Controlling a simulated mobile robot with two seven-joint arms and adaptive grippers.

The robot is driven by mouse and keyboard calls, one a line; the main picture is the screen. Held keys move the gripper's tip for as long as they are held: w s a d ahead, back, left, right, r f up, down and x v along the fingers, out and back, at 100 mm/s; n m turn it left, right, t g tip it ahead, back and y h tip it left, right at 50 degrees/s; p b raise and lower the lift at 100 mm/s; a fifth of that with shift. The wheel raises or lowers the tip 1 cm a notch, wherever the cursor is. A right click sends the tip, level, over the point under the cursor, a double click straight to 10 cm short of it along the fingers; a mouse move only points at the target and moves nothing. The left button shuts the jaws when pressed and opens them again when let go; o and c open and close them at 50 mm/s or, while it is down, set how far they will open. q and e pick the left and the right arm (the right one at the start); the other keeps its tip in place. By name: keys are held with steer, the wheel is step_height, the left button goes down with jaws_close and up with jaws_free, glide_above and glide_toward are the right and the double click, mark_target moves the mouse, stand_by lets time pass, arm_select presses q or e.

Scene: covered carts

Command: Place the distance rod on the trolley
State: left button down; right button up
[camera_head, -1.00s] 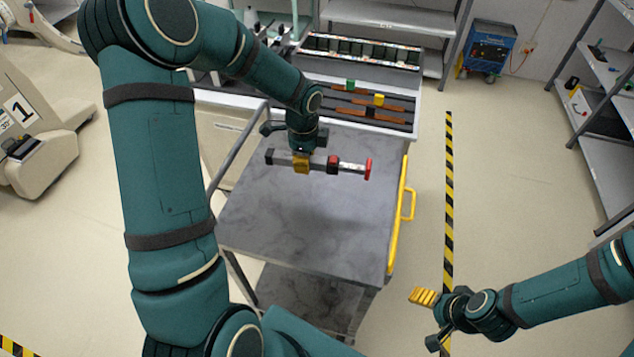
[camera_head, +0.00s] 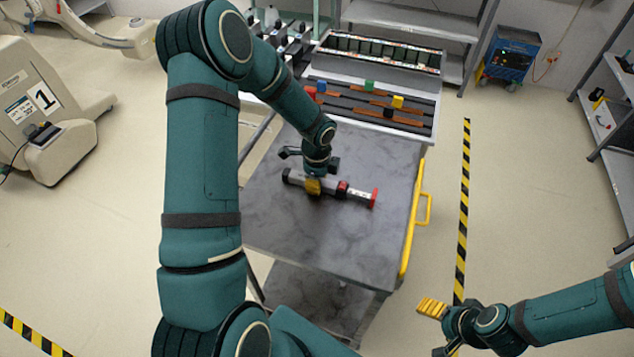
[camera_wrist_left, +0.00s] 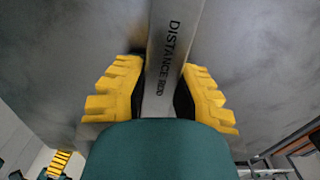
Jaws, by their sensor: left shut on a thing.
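The distance rod (camera_head: 357,193) is a grey bar with a dark left end, a dark red block and a red right end. My left gripper (camera_head: 313,187) is shut on it near its left part. The rod lies level at or just above the grey trolley top (camera_head: 340,240); I cannot tell whether it touches. In the left wrist view the yellow fingers (camera_wrist_left: 160,100) sit on both sides of the rod (camera_wrist_left: 172,50), which reads "DISTANCE ROD". My right gripper (camera_head: 431,308) has yellow fingers and is right of the trolley, away from the rod; its opening is unclear.
Behind the trolley stands a cart with a tray (camera_head: 420,108) of coloured blocks. A yellow handle (camera_head: 414,225) runs along the trolley's right edge. The front of the trolley top is clear. A blue machine (camera_head: 511,55) and shelves stand at the back and right.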

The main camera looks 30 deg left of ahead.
arm_select(q)
steer(key=shift+r, duration=0.1)
steer(key=shift+f, duration=0.2)
steer(key=c, duration=0.9)
jaws_free()
steer(key=shift+r, duration=0.2)
steer(key=shift+r, duration=0.3)
step_height(320, 180, up, 12)
steer(key=p, duration=0.2)
steer(key=shift+f, duration=0.25)
